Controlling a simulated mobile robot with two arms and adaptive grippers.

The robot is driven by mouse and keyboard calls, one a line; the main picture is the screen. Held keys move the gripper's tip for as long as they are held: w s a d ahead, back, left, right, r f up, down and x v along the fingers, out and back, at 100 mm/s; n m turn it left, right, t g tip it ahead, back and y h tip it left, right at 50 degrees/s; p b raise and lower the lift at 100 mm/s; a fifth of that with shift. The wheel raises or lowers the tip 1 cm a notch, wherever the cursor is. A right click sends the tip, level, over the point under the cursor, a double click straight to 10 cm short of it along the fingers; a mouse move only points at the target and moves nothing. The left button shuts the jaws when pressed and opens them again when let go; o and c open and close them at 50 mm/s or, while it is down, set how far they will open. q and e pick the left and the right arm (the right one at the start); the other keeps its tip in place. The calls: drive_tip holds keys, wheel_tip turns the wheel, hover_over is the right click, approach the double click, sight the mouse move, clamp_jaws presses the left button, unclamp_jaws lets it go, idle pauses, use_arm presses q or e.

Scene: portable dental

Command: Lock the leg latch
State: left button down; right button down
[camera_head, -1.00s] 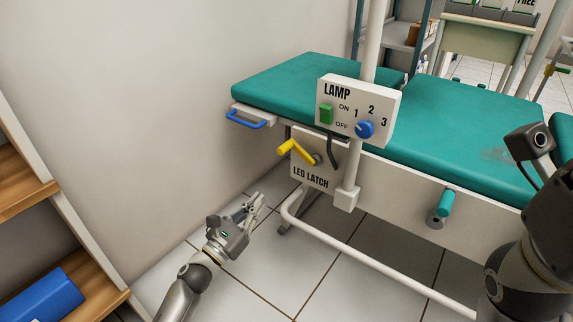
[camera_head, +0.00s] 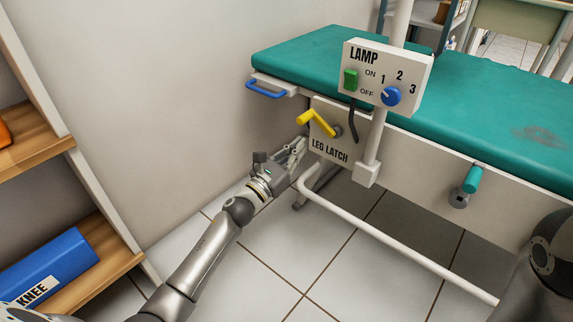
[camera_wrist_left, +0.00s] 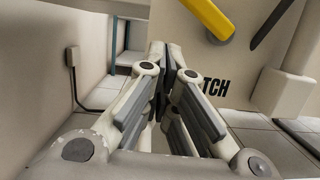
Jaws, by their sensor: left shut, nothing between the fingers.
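The leg latch is a yellow handle (camera_head: 318,122) on a grey pivot, mounted on a beige panel (camera_head: 322,150) labelled LEG LATCH at the table's near left end. The handle's yellow grip points up and left from the pivot. My left gripper (camera_head: 302,146) is shut and empty, just left of and below the handle, close to the panel's left edge. In the left wrist view the fingers (camera_wrist_left: 168,72) are closed together, with the yellow handle (camera_wrist_left: 208,18) above and to the right, apart from them. Part of my right arm shows at the right edge; its gripper is out of view.
A lamp box (camera_head: 388,76) with a green switch and blue knob hangs above the latch on a white pole. A blue handle (camera_head: 266,90) sits at the table end. A white frame tube (camera_head: 400,245) runs below. Shelves (camera_head: 75,285) stand at left.

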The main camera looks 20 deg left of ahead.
use_arm(q)
drive_tip(key=shift+d+r, duration=0.1)
drive_tip(key=shift+r, duration=1.95)
